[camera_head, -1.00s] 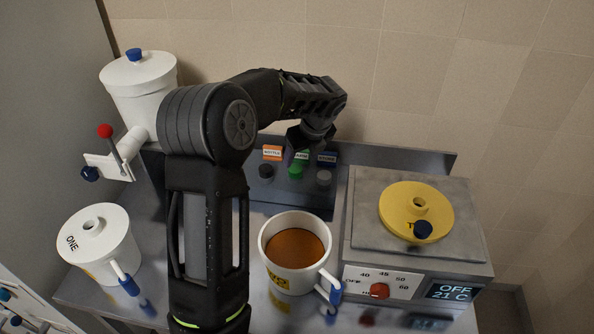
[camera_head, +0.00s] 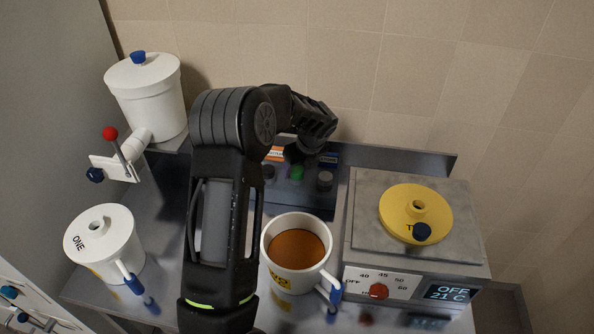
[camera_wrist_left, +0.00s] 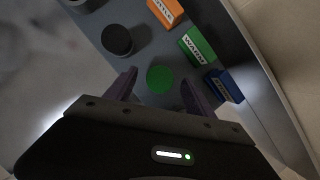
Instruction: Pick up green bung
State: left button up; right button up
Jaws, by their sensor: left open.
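The green bung (camera_head: 297,172) stands in the dark rack at the back of the steel bench, between a dark bung (camera_head: 268,173) and a grey one (camera_head: 325,180). My left gripper (camera_head: 297,153) is open and empty, just behind and above the green bung. In the left wrist view the round green top of the bung (camera_wrist_left: 160,79) shows between the two open fingertips (camera_wrist_left: 158,88), not gripped. I cannot tell the exact height gap. The green label (camera_wrist_left: 196,46) lies beside it. My right gripper is not in view.
Orange (camera_wrist_left: 166,10) and blue (camera_wrist_left: 224,86) labels flank the green one. A mug of brown liquid (camera_head: 272,258) stands in front of the rack. A heater (camera_head: 460,205) with a yellow lid (camera_head: 432,200) is at right, white pots (camera_head: 120,235) at left.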

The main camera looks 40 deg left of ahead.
aim_at(298, 171)
pick_arm(q)
jog(key=shift+a+f, duration=0.15)
jog(key=shift+f, duration=0.2)
dwell(0.3)
grip_shut()
dwell(0.5)
jog(key=shift+w+r, duration=0.1)
notch_tip(298, 171, up, 10)
jog(key=b, duration=0.2)
dwell(0.4)
dwell(0.4)
